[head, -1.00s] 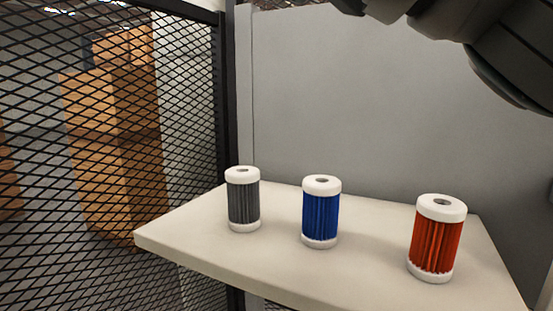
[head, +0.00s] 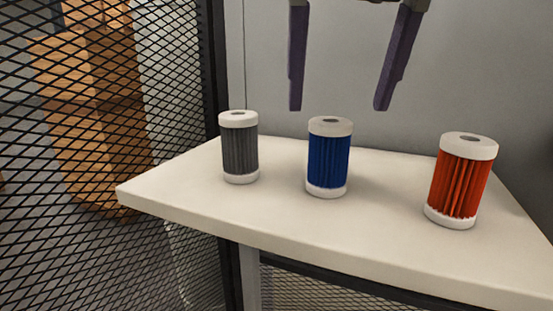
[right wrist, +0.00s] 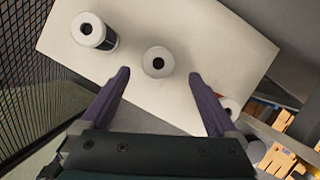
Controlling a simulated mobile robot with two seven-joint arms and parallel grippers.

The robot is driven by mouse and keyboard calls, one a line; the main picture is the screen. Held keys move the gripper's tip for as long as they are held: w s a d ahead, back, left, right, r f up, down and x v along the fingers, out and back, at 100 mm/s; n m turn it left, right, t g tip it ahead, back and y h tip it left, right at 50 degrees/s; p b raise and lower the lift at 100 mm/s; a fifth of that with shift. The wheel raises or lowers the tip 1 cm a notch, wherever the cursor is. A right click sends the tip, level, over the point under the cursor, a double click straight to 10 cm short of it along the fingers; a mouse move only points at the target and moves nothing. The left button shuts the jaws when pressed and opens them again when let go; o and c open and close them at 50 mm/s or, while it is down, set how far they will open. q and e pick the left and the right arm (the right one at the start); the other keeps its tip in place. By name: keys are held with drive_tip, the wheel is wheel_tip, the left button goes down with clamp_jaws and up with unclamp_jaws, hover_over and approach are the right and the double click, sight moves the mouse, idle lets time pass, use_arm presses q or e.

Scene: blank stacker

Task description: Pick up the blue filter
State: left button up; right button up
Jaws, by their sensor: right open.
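The blue filter (head: 328,160), with white end caps, stands upright in the middle of the table. My right gripper (head: 338,108) is open above it, its two purple fingers pointing down and nothing between them. In the right wrist view the filter shows from above as a white ring (right wrist: 158,62), just beyond the gap between the open fingertips (right wrist: 160,72). My left gripper is not in view.
A grey filter (head: 240,148) stands left of the blue one and a red filter (head: 461,182) stands to the right. The white table (head: 250,212) is otherwise bare. A black mesh fence (head: 110,120) is at the left and a grey panel (head: 480,70) is behind.

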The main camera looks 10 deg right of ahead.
sight(332, 121)
drive_tip(key=x, duration=0.5)
drive_tip(key=shift+w+f, duration=0.2)
drive_tip(key=shift+f, duration=0.1)
drive_tip(key=shift+a, duration=0.1)
clamp_jaws()
idle(0.4)
